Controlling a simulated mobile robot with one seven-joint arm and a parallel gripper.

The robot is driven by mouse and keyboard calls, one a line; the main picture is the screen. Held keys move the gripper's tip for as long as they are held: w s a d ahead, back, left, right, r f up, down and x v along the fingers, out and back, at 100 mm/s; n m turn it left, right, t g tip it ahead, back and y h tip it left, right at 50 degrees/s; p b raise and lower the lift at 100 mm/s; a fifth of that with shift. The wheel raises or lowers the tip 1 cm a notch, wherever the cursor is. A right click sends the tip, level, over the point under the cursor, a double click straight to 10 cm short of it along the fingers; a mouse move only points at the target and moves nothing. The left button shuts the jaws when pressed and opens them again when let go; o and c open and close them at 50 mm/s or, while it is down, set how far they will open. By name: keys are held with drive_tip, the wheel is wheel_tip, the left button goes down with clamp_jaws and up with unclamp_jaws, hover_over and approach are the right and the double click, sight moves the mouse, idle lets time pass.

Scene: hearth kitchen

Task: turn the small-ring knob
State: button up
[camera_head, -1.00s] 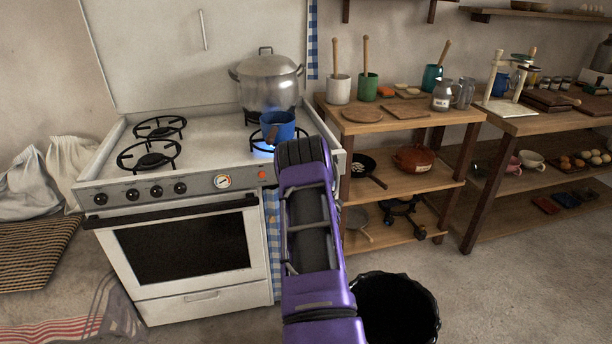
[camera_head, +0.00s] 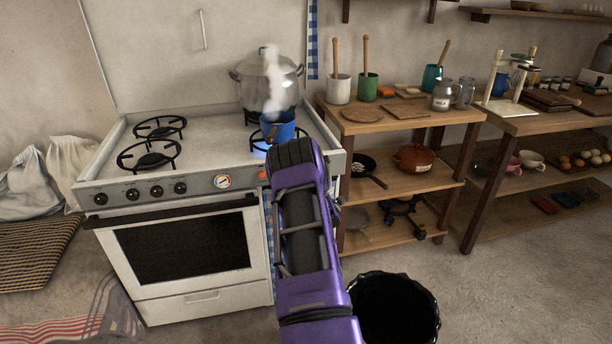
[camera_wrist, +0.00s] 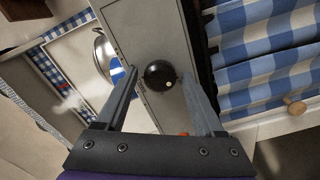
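A round black knob (camera_wrist: 159,75) with a white dot sits on the grey front panel (camera_wrist: 152,28) of the stove in the wrist view. My gripper (camera_wrist: 163,82) is open, its two fingers on either side of the knob; I cannot tell whether they touch it. In the head view my purple arm hides the gripper and this knob at the right end of the stove front. A small blue pot (camera_head: 278,127) stands on the front right ring.
Several other black knobs (camera_head: 156,191), a dial (camera_head: 222,181) and a red button (camera_head: 262,174) line the panel. A large metal pot (camera_head: 265,83) stands behind the blue pot. A wooden shelf (camera_head: 400,123) is close on the right; a black bin (camera_head: 395,310) stands below.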

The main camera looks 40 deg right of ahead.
drive_tip(key=shift+o, duration=0.2)
drive_tip(key=p+v, duration=0.1)
drive_tip(key=v, duration=1.6)
drive_tip(key=shift+s, duration=0.15)
drive_tip(key=shift+r, duration=0.1)
